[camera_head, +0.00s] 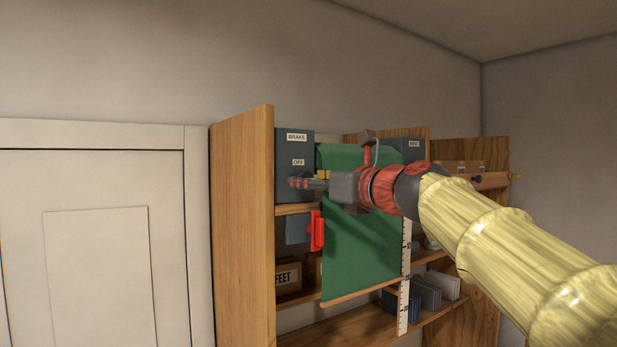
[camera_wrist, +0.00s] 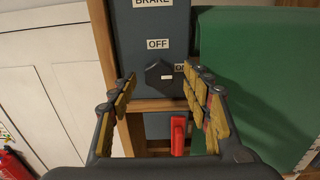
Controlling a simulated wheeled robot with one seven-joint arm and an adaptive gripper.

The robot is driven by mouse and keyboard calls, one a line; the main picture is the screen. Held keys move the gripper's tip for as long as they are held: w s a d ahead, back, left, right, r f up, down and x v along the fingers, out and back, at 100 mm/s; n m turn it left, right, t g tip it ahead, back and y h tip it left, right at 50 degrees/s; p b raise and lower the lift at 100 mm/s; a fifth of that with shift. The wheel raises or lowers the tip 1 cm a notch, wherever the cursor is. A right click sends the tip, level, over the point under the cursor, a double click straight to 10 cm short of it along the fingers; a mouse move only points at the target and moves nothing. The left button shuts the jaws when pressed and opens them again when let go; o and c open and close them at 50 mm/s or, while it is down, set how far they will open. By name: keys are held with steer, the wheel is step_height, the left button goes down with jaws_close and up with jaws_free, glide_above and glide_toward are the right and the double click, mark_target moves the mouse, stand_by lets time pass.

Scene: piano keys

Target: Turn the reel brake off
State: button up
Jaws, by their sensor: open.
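The brake box (camera_head: 291,149) is a dark blue-grey panel labelled BRAKE and OFF on the wooden shelf unit. In the wrist view, the box (camera_wrist: 150,22) carries a dark faceted knob (camera_wrist: 156,70) below the OFF label (camera_wrist: 158,44). The knob's short white mark sits on its right side, toward a partly hidden ON label (camera_wrist: 180,68). My gripper (camera_wrist: 160,79) is open, its fingers on either side of the knob in this view. I cannot tell whether they touch it. In the head view my gripper (camera_head: 303,183) is in front of the box and hides the knob.
A green sheet (camera_head: 360,245) hangs right of the box. A red handle (camera_head: 317,231) on a grey plate is below my gripper. The wooden side panel (camera_head: 241,220) stands left, beside a white door (camera_head: 95,250). Lower shelves hold boxes.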

steer(key=shift+w+a, duration=0.4)
steer(key=shift+w, duration=0.1)
steer(key=c, duration=0.3)
steer(key=c, duration=0.8)
steer(key=shift+c, duration=0.2)
